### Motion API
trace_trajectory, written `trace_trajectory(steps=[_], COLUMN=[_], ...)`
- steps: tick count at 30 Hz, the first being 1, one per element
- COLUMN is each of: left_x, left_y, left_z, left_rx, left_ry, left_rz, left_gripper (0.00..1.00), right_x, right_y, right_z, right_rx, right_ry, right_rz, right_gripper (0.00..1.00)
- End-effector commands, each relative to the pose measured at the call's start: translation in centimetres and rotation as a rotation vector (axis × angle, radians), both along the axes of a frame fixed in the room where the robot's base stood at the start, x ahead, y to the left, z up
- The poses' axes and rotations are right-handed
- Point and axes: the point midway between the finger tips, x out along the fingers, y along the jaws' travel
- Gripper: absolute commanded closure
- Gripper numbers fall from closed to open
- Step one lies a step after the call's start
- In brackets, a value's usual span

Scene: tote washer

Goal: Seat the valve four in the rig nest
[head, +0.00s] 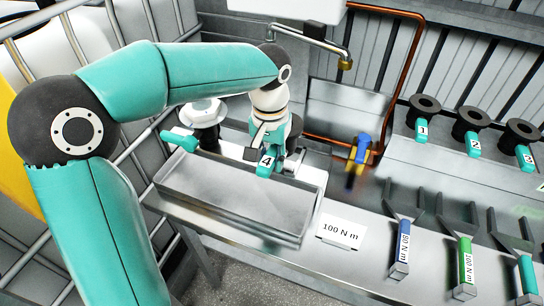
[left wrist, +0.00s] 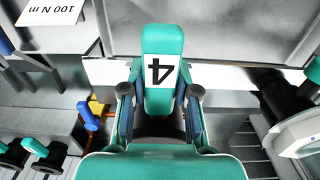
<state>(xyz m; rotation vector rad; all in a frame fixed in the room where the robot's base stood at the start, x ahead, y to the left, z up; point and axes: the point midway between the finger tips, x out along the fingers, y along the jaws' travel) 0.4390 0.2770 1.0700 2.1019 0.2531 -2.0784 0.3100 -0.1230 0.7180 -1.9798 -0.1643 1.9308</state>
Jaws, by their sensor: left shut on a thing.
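Valve four, with a teal handle and a "4" label (head: 266,162), is gripped by my left gripper (head: 270,140). It is above the back right part of a shallow grey metal tray. In the left wrist view the valve (left wrist: 160,75) stands between the two fingers (left wrist: 158,100), label facing the camera; its dark lower part is partly hidden. I cannot clearly make out the rig nest; the gripper and arm hide part of the area behind the tray. My right gripper is not in view.
The tray (head: 170,187) is empty. A white-topped black fixture with a teal handle (head: 203,112) stands behind it. Valves one (head: 422,130), two (head: 474,146) and three (head: 526,157) sit at right. A "100 N m" card (head: 341,231), torque wrenches (head: 465,262) and a blue-yellow valve (head: 361,150) are nearby.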

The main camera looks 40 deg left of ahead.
Motion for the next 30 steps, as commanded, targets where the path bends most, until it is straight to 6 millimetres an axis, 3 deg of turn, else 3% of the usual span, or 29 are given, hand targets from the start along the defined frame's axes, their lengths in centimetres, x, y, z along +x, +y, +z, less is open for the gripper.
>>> trace_trajectory(steps=[30], left_x=[0.1], left_y=[-0.1], left_z=[-1.2], left_rx=[0.000], left_ry=[-0.002], left_rz=[0.000], left_gripper=[1.00], right_x=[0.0], right_y=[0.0], right_z=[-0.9], right_rx=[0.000], right_ry=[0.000], right_rz=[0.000], right_gripper=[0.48])
